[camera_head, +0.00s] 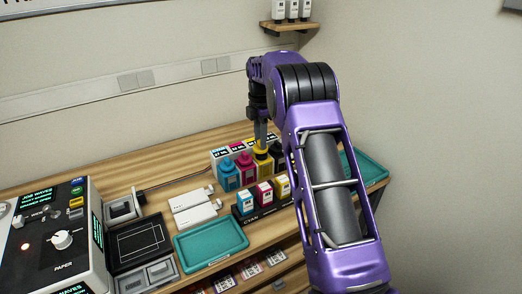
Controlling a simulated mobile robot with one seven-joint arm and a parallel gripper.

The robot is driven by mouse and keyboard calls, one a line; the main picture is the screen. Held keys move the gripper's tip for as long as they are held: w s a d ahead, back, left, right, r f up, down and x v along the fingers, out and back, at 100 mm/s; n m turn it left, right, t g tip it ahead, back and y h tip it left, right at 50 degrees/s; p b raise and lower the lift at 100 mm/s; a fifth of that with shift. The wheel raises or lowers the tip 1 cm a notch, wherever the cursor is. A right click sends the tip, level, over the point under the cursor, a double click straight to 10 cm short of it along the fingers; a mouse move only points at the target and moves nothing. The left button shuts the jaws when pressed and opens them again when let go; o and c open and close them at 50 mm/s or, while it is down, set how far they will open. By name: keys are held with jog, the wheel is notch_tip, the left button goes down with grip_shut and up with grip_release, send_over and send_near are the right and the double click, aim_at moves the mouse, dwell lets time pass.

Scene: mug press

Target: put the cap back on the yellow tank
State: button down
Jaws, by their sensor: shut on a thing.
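The yellow tank (264,163) stands at the right of the row of ink tanks, towards the back of the wooden bench. My gripper (261,143) points straight down over it, shut on a small yellow cap (261,151). The cap is at the top of the yellow tank. At this size I cannot tell whether it is seated on the neck or just above it. My arm hides what lies right of the tank.
The cyan tank (228,177) and magenta tank (244,168) stand close on the left. Small ink cartridges (265,195) stand in front. A teal tray (211,246) lies at the front, another teal tray (365,172) at the right. A control box (52,240) is at left.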

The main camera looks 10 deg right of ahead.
jog(key=w+d+r+p, duration=0.1)
jog(key=w+r, duration=0.2)
jog(key=shift+w+f+b, duration=0.15)
jog(key=shift+f+b, duration=0.15)
jog(key=shift+f, duration=3.1)
jog(key=shift+p, duration=0.4)
jog(key=shift+f, duration=0.15)
jog(key=shift+c, duration=0.2)
grip_release()
dwell(0.3)
notch_tip(320, 180, up, 7)
dwell(1.2)
